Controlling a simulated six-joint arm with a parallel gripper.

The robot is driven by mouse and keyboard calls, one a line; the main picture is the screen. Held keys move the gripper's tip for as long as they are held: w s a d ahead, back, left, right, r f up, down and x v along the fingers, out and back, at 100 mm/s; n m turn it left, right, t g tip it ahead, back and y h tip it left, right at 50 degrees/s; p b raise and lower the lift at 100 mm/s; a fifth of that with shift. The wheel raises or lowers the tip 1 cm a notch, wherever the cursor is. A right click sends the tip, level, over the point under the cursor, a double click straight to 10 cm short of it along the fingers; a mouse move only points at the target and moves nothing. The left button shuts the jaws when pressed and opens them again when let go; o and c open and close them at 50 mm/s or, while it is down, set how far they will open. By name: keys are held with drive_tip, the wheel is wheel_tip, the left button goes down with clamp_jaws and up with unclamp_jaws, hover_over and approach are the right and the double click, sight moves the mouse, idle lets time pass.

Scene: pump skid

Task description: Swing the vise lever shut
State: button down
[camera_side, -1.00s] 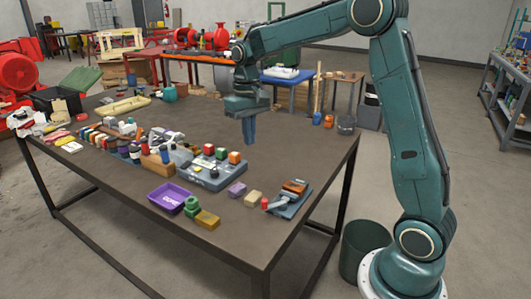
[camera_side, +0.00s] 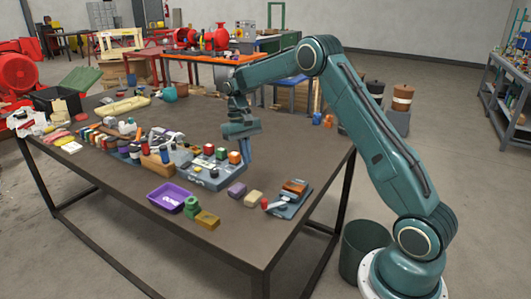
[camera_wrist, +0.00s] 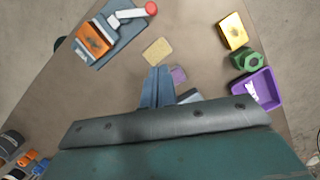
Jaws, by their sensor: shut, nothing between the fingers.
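The vise is a small blue-grey block with an orange-brown piece in it, near the table's front right corner in the side view (camera_side: 292,197); it also shows at the upper left of the wrist view (camera_wrist: 105,35). Its lever is a light bar with a red knob (camera_side: 265,203), sticking out to the side; the knob shows in the wrist view (camera_wrist: 151,8). My gripper (camera_side: 247,160) is shut and empty, pointing down above the table behind the vise. In the wrist view its fingers (camera_wrist: 157,86) are together, apart from the lever.
A cream block (camera_side: 253,199) and a purple block (camera_side: 237,190) lie left of the vise. A purple tray (camera_side: 170,197), a green part (camera_side: 191,207) and a yellow block (camera_side: 207,220) stand further left. A grey-blue panel with coloured blocks (camera_side: 205,178) is near my gripper.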

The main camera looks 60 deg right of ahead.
drive_tip(key=shift+f, duration=0.15)
drive_tip(key=x, duration=0.9)
drive_tip(key=shift+s+f, duration=0.1)
drive_tip(key=shift+f, duration=0.15)
drive_tip(key=shift+s+a+f, duration=0.1)
drive_tip(key=shift+s+a, duration=0.1)
drive_tip(key=shift+s, duration=0.05)
drive_tip(key=shift+s+a, duration=0.35)
drive_tip(key=shift+s, duration=0.45)
drive_tip(key=shift+s+a, duration=0.35)
drive_tip(key=shift+s, duration=0.45)
